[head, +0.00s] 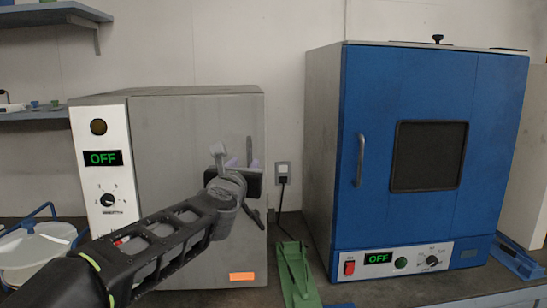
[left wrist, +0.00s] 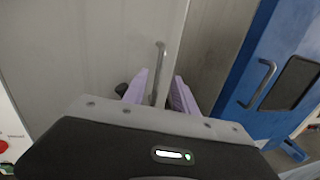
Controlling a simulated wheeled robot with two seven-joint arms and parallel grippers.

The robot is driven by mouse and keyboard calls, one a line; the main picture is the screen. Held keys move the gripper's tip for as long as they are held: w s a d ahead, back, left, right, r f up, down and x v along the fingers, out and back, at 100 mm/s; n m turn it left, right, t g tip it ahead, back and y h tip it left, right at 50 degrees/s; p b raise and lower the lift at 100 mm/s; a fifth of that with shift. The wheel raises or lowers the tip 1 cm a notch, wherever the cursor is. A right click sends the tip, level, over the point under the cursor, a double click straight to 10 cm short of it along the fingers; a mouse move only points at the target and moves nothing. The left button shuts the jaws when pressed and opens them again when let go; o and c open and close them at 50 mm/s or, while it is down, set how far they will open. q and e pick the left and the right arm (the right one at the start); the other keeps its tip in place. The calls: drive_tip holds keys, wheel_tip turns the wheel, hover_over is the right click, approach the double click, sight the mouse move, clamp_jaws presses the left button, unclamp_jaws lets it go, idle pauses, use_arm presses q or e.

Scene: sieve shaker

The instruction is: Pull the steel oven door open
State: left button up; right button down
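The steel oven (head: 190,130) stands on the bench at the left in the head view, its grey door (head: 170,220) shut and its panel reading OFF. The upright bar handle (head: 249,150) is near the door's right edge, partly hidden by my gripper. My left gripper (head: 243,163) is in front of the door at the handle. In the left wrist view its two lavender fingers (left wrist: 158,90) are apart, with the handle (left wrist: 159,62) seen between them. I cannot tell whether they touch it. My right gripper is not in view.
A blue oven (head: 375,210) with a dark window and its own handle (head: 360,160) stands to the right. A green stand (head: 296,272) is between the ovens, near a wall socket (head: 283,173). A pan-like white vessel (head: 35,250) is at the lower left.

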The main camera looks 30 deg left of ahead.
sight(249, 157)
use_arm(q)
drive_tip(key=shift+n, duration=0.3)
drive_tip(key=shift+p+x, duration=0.95)
drive_tip(key=shift+x, duration=3)
drive_tip(key=shift+c, duration=0.2)
clamp_jaws()
